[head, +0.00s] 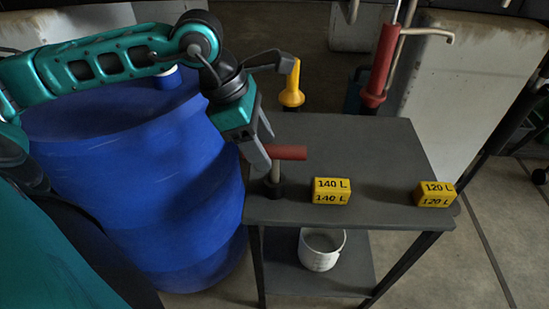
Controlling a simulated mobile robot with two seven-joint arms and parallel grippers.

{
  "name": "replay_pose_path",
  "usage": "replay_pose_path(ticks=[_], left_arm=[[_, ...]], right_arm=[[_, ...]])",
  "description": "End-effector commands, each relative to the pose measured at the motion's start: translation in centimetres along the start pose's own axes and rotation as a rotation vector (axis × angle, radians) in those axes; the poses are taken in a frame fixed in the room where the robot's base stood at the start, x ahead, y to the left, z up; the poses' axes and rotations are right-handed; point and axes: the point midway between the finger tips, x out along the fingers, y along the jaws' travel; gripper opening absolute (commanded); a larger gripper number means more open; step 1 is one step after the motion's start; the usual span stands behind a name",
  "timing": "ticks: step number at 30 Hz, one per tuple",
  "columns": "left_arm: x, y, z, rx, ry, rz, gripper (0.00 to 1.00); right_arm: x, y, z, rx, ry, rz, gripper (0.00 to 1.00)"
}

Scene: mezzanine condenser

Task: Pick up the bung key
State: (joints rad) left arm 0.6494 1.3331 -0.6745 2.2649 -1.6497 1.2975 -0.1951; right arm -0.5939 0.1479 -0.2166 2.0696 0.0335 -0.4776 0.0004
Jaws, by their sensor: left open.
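What looks like the bung key is a tool with a red crossbar handle (288,152) on a short upright shaft. It stands in a dark round base on the left part of the grey table. My left gripper (263,144) is open, its fingers at the left end of the red handle. One finger overlaps that end in the picture; I cannot tell whether they touch. My right gripper is not in view.
A blue drum (190,200) stands left of the grey table (375,165). Yellow blocks marked 140 L (331,191) and 120 L (435,194) sit along its front. A yellow-and-grey pump fitting (291,88) and a red pump (381,65) rise behind. A white bucket (321,250) is on the lower shelf.

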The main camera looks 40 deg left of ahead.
Motion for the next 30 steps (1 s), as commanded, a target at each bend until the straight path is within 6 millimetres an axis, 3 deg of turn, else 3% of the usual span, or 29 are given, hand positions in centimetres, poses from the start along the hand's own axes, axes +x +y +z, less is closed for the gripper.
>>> replay_pose_path(ticks=[9, 18, 30], left_arm=[[4.4, 0.3, 0.5, 0.000, -0.001, -0.001, 0.59], [4.8, 0.4, 0.5, 0.001, -0.001, -0.001, 0.59], [4.8, 0.3, 0.5, 0.001, -0.001, -0.001, 0.21]], right_arm=[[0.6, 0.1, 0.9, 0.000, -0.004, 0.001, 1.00], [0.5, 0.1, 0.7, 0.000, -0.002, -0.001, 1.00], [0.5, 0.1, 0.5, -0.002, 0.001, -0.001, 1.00]])
